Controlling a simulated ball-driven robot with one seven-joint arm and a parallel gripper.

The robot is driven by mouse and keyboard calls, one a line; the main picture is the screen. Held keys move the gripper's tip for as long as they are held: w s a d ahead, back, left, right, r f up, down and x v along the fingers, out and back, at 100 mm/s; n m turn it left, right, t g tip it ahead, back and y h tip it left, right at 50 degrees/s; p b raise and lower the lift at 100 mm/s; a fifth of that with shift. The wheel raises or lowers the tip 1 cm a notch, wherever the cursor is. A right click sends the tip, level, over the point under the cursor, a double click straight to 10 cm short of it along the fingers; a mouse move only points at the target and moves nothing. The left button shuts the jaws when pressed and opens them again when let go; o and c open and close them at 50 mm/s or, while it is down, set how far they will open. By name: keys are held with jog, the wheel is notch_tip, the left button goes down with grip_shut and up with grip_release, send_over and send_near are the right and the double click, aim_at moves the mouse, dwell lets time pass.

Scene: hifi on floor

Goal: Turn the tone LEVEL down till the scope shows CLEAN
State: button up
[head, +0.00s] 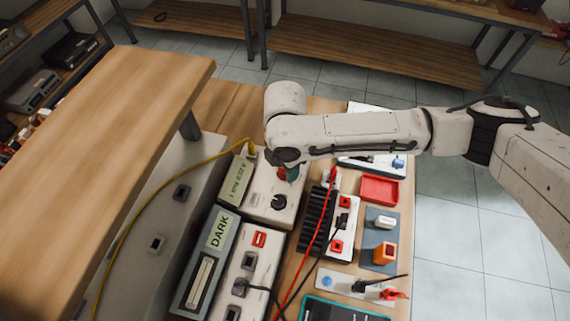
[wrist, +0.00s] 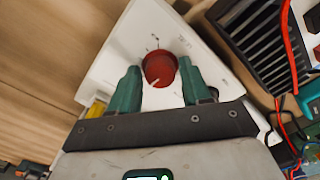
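The tone box is a white-topped unit (head: 262,208) with a small greenish display (head: 237,181), whose text is too small to read surely. It carries a black knob (head: 279,202) and, under my gripper, a red knob (wrist: 159,68) with a pale pointer line. My gripper (wrist: 160,75) has its green fingers on either side of the red knob, very close to it; I cannot tell whether they touch it. In the head view my gripper (head: 288,173) is mostly hidden by my arm. No screen reading CLEAN is visible, and I cannot pick out the scope.
A grey unit with a display reading DARK (head: 218,230) stands nearer. A yellow cable (head: 150,195) runs left from the tone box; a red cable (head: 318,245) passes right of it. A black finned block (head: 316,220), a red tray (head: 379,190) and a teal-edged device (head: 342,309) crowd the bench.

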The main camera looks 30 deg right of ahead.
jog(key=shift+o, duration=1)
jog(key=shift+r, duration=0.15)
notch_tip(320, 180, up, 10)
jog(key=shift+r+b, duration=0.25)
jog(key=shift+b, duration=0.2)
